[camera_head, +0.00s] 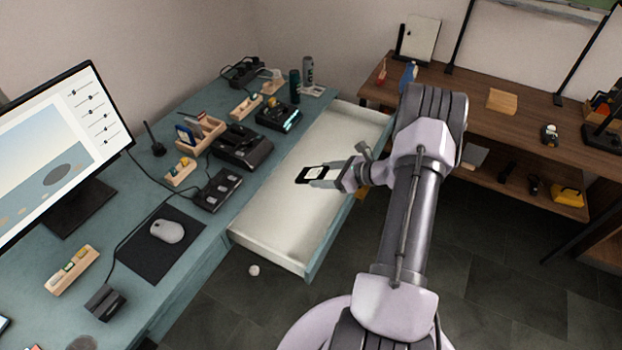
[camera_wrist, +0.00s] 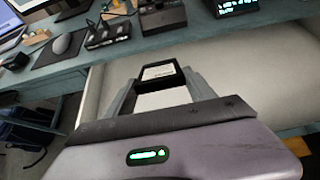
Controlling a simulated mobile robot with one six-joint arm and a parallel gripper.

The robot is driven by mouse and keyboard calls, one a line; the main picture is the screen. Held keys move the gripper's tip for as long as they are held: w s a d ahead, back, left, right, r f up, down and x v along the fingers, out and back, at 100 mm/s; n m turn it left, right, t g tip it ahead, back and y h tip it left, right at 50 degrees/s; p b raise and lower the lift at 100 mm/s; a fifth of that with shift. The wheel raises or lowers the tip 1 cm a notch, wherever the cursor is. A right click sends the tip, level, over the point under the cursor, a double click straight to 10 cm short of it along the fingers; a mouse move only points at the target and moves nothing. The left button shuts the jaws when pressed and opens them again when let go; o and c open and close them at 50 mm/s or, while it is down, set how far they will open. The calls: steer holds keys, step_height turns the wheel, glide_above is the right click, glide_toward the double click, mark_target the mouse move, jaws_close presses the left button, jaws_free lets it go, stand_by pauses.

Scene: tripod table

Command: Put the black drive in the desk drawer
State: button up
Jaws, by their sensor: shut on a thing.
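The black drive (camera_head: 313,174) with a pale label is held between the fingertips of my gripper (camera_head: 328,176). In the wrist view the drive (camera_wrist: 160,75) shows at the tips of my gripper (camera_wrist: 160,84), with a finger on each side. The gripper is shut on it. The desk drawer (camera_head: 293,228) is pulled open from the teal desk, and its pale inside looks empty. The drive is over the drawer's middle in the head view. In the wrist view the drawer (camera_wrist: 235,72) lies behind and below it. I cannot tell the exact height of the drive above the drawer floor.
The teal desk (camera_head: 200,262) holds a monitor (camera_head: 55,150), a mouse (camera_head: 167,231) on a dark pad, and several docks and wooden holders along the drawer side. A brown workbench (camera_head: 470,108) stands at the right. A small white round thing (camera_head: 254,270) shows below the drawer.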

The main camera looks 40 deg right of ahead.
stand_by(0.3)
step_height(320, 180, down, 13)
steer(key=b, duration=1.1)
steer(key=shift+r, duration=0.1)
steer(key=o, duration=1.8)
steer(key=shift+r, duration=0.1)
step_height(320, 180, up, 9)
steer(key=p, duration=0.6)
